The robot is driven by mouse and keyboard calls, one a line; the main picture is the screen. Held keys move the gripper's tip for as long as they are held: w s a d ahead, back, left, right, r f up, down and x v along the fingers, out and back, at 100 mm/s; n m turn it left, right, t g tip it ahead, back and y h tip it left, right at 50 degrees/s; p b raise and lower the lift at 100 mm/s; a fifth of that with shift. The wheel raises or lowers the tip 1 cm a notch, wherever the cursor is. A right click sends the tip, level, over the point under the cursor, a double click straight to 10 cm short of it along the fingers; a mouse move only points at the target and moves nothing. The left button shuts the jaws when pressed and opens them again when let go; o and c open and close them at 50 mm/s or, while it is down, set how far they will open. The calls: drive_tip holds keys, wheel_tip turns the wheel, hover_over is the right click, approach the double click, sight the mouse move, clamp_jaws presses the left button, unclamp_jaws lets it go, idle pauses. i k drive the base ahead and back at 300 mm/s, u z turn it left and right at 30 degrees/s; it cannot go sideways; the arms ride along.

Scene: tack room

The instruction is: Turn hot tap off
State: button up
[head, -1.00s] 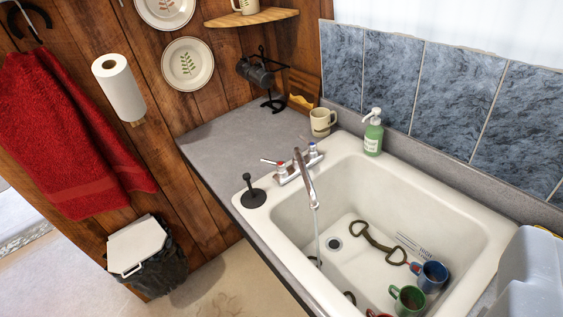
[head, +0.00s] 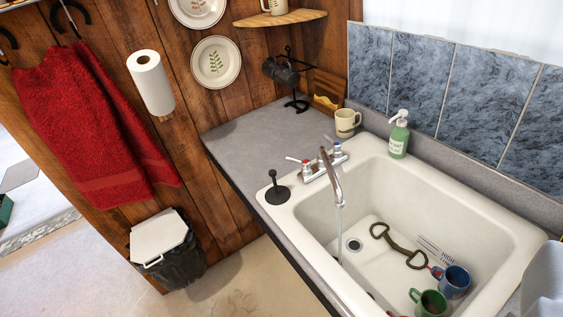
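The tap (head: 332,172) stands on the back left rim of the white sink (head: 415,185), its chrome spout reaching over the basin. A thin stream of water (head: 340,222) runs from the spout. The hot tap handle (head: 300,161), marked red, is on the left side of the tap base. The other handle (head: 337,148), marked blue, is on the right. My gripper does not show in the view, so nothing is seen touching either handle.
In the basin lie a dark metal bit (head: 398,246), a blue mug (head: 454,281) and a green mug (head: 430,303). A black plunger-like stopper (head: 277,192) stands left of the tap. A soap bottle (head: 398,135) and cream mug (head: 346,122) stand behind. The left counter (head: 262,142) is largely clear.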

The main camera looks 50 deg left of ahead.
sight(305, 164)
drive_tip(key=u, duration=0.45)
drive_tip(key=k, duration=1.15)
drive_tip(key=u, duration=0.8)
drive_tip(key=i, duration=2)
drive_tip(key=z, duration=0.8)
drive_tip(key=i, duration=0.35)
drive_tip(key=z, duration=0.35)
